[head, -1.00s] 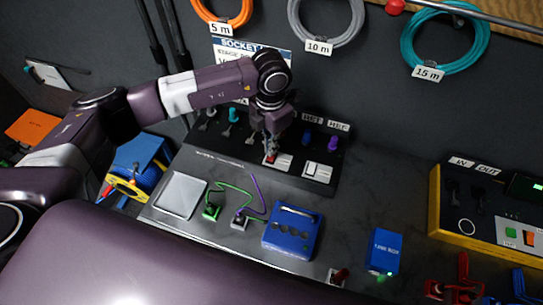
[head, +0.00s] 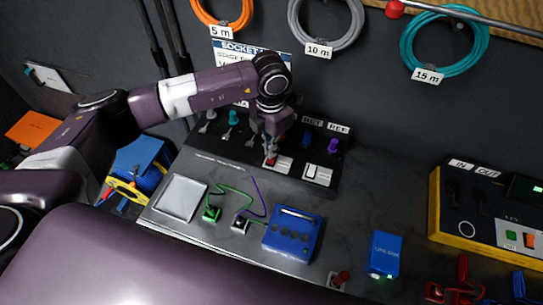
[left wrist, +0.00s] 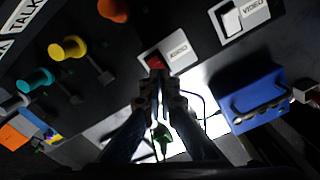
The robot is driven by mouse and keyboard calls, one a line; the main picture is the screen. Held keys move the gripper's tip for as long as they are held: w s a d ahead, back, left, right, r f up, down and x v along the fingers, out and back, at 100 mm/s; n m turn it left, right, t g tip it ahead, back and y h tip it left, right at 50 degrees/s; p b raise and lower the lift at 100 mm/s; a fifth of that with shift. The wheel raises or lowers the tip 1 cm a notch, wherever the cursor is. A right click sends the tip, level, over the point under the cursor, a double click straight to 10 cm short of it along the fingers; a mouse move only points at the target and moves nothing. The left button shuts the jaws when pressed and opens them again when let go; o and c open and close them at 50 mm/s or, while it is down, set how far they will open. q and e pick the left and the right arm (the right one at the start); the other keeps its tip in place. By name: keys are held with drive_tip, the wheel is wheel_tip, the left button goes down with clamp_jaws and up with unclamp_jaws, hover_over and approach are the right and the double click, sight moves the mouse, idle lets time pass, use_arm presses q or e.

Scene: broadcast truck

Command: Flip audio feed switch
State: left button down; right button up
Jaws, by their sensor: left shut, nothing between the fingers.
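The audio switch (left wrist: 158,62) is a red rocker in a white plate on the black panel, labelled AUDIO in the left wrist view. It also shows in the head view (head: 271,161), partly hidden by my gripper. My left gripper (left wrist: 160,78) is shut and empty, with its fingertips right at the red rocker; I cannot tell whether they touch it. In the head view my left gripper (head: 270,150) points down at the switch. The video switch (left wrist: 242,15) sits beside it on the panel, also in the head view (head: 318,174). My right gripper is not in view.
Coloured knobs, yellow (left wrist: 68,47) and teal (left wrist: 35,80), stand on the panel. A blue box (head: 293,234), a grey tray (head: 181,197) and green and purple cables lie in front. A small blue box (head: 384,254) and a yellow-edged console (head: 490,215) are to the right.

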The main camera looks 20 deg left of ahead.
sight(271, 161)
use_arm(q)
drive_tip(key=shift+f+b, duration=1.25)
drive_tip(key=shift+f, duration=0.2)
idle(0.7)
drive_tip(key=shift+s+r, duration=0.1)
drive_tip(key=shift+r+p, duration=0.55)
drive_tip(key=shift+r, duration=0.25)
drive_tip(key=shift+r+p, duration=1.25)
drive_tip(key=shift+r, duration=1.45)
drive_tip(key=shift+f, duration=0.15)
